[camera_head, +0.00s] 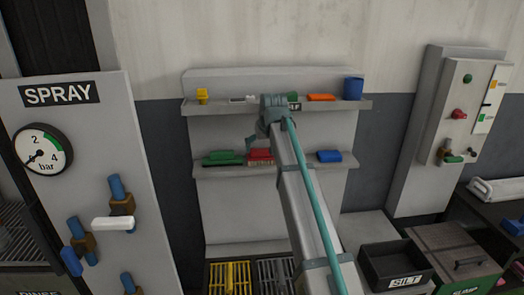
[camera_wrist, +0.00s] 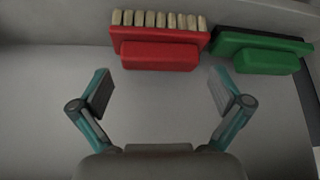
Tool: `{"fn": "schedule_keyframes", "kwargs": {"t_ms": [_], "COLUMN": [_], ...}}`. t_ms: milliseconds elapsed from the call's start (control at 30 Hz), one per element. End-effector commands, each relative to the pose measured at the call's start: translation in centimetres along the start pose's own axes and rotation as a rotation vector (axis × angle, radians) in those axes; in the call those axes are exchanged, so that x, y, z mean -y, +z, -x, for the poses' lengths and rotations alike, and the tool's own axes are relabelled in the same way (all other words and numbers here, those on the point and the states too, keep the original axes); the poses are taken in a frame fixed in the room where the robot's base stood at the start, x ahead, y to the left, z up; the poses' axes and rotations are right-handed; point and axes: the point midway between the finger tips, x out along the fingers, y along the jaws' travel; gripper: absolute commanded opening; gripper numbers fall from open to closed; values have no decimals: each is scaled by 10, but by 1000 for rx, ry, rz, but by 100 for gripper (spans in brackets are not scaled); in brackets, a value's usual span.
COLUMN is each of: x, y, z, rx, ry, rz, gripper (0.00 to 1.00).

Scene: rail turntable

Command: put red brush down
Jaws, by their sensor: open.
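The red brush (camera_head: 261,154) sits on the lower shelf (camera_head: 198,170) of the grey wall rack, with my arm partly in front of it. In the wrist view the red brush (camera_wrist: 158,50) lies with its pale bristle tufts towards the top of the picture, apart from the fingers. My gripper (camera_wrist: 161,92) is open and empty, its two fingers spread in front of the brush with bare shelf surface between them. In the head view my gripper (camera_head: 257,135) is partly hidden by the wrist.
A green brush (camera_wrist: 262,52) lies right beside the red one in the wrist view; it also shows in the head view (camera_head: 222,157). A blue item (camera_head: 329,156) is on the same shelf. The upper shelf holds a yellow item (camera_head: 202,95), an orange block (camera_head: 321,97) and a blue cup (camera_head: 353,88).

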Motion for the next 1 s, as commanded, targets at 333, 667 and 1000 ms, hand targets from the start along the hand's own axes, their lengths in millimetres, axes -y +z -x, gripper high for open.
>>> {"fn": "schedule_keyframes", "kwargs": {"t_ms": [333, 667, 1000], "x": [0, 0, -2], "y": [63, 100, 118], "z": [40, 65, 44], "rx": [-2, 0, 30], "ry": [0, 0, -1], "rz": [0, 0, -6], "gripper": [100, 100, 100]}}
